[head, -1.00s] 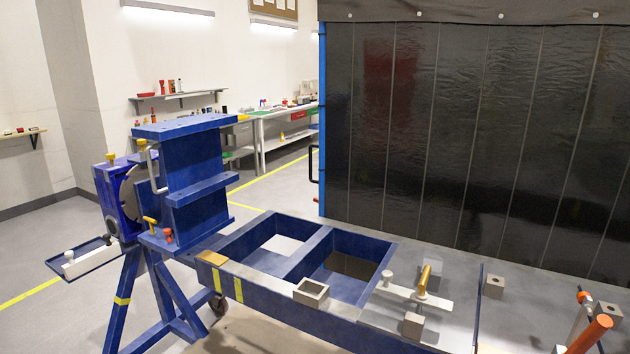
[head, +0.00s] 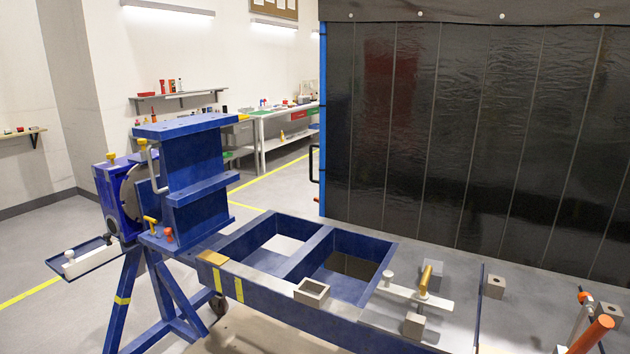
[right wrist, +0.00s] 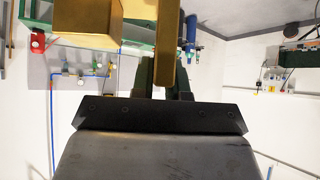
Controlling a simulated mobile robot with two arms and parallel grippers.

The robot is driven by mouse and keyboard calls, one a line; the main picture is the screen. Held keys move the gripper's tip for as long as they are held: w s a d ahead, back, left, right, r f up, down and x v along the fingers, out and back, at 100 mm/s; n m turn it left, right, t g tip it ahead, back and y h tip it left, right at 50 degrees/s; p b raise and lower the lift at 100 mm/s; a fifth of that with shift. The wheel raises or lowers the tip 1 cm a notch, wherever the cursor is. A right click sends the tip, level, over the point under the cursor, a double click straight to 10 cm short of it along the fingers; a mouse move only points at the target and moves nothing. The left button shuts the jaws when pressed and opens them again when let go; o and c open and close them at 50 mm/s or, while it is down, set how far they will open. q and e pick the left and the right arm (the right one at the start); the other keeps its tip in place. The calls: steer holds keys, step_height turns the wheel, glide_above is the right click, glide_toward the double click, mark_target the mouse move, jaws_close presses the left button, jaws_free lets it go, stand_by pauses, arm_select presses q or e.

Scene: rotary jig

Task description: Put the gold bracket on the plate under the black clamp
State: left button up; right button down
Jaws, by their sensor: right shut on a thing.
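A gold bracket (right wrist: 88,28) shows at the top of the right wrist view, with a wide block-like part at left and a narrow upright part near the middle. My right gripper (right wrist: 167,78) is shut on it; the fingers are dark and partly hidden by the gold. Neither gripper shows in the head view. In the head view a grey plate (head: 462,308) lies at the right end of the blue frame. A clamp with a yellow handle (head: 426,278) and a pale bar stands on it. I cannot make out which clamp is the black one.
The blue jig frame (head: 262,292) has two open bays left of the plate. Grey blocks (head: 494,286) stand on the plate area. Orange-handled clamps (head: 590,334) are at the lower right. A dark curtain (head: 470,130) hangs behind.

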steer(key=w+a+r+n+t+h, duration=0.1)
steer(key=w+a+n+h, duration=0.25)
steer(key=w+a, duration=0.45)
steer(key=w+a+n+t+h, duration=0.1)
steer(key=w+a+n+h, duration=0.3)
steer(key=w, duration=0.8)
steer(key=w+a+f+n+t, duration=0.3)
steer(key=w+a+f+n, duration=0.1)
steer(key=w+f+n, duration=0.15)
steer(key=w+a+f+n+t, duration=0.35)
steer(key=a+f+n, duration=0.35)
steer(key=f, duration=0.5)
steer(key=w+a+f+n+t, duration=0.2)
steer(key=a+f+n+t, duration=0.25)
steer(key=a+f, duration=0.65)
steer(key=a+f+n+t, duration=0.1)
steer(key=a+f, duration=0.3)
steer(key=a, duration=0.6)
steer(key=a+f+t, duration=0.1)
steer(key=a+f, duration=0.2)
steer(key=a, duration=0.7)
step_height(320, 180, down, 7)
steer(key=d+b, duration=0.1)
steer(key=b, duration=0.6)
steer(key=shift+w, duration=0.35)
steer(key=shift+f+y, duration=0.1)
steer(key=shift+y, duration=0.15)
